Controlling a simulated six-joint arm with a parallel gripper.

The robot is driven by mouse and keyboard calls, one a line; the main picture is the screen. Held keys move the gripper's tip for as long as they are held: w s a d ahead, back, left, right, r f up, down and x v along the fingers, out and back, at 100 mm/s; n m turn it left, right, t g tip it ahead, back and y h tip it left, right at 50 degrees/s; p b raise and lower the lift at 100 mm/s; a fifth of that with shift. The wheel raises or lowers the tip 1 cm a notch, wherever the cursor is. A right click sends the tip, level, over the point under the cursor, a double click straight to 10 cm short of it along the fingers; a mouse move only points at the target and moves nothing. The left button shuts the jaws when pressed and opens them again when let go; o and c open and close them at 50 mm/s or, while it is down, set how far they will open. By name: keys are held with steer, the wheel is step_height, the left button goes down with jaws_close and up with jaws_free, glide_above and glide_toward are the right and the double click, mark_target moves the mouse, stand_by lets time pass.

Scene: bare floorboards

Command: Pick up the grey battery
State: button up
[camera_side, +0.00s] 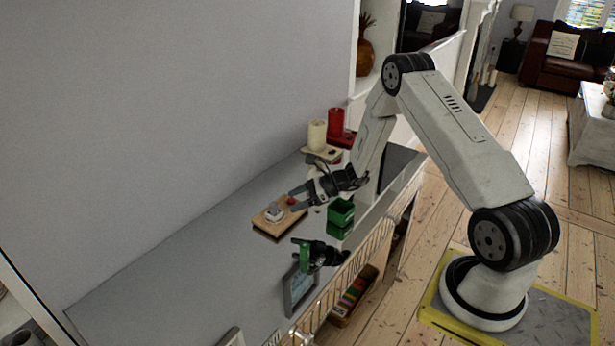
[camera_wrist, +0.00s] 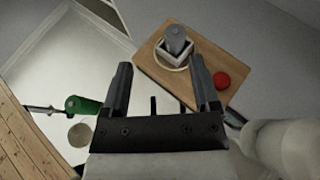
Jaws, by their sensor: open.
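In the side view the holder (camera_side: 272,214) and the board (camera_side: 262,230) lie on the grey top, with the battery too small to make out clearly. My gripper (camera_wrist: 160,62) is open and empty, its fingers pointing toward the board. The battery shows beyond the fingertips, between their lines and nearer the right finger. In the side view my gripper (camera_side: 297,199) is close to the board's right end, apparently above it.
A red ball (camera_wrist: 221,80) sits on the board beside the right finger. Green bins (camera_side: 340,215), a cream cylinder (camera_side: 317,135) and a red cylinder (camera_side: 335,122) stand nearby. A green-and-black object (camera_side: 305,256) is nearer the front edge. The grey top is clear at left.

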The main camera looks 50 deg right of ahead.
mark_target(274, 203)
steer(key=shift+w+d+f+m+t, duration=0.15)
steer(key=shift+d+m+t, duration=0.1)
steer(key=shift+d, duration=0.15)
steer(key=shift+w+d+f+m+t, duration=0.1)
steer(key=shift+d+m+t, duration=0.15)
steer(key=shift+d, duration=0.1)
steer(key=shift+x, duration=1.35)
steer(key=shift+x, duration=2.55)
jaws_close()
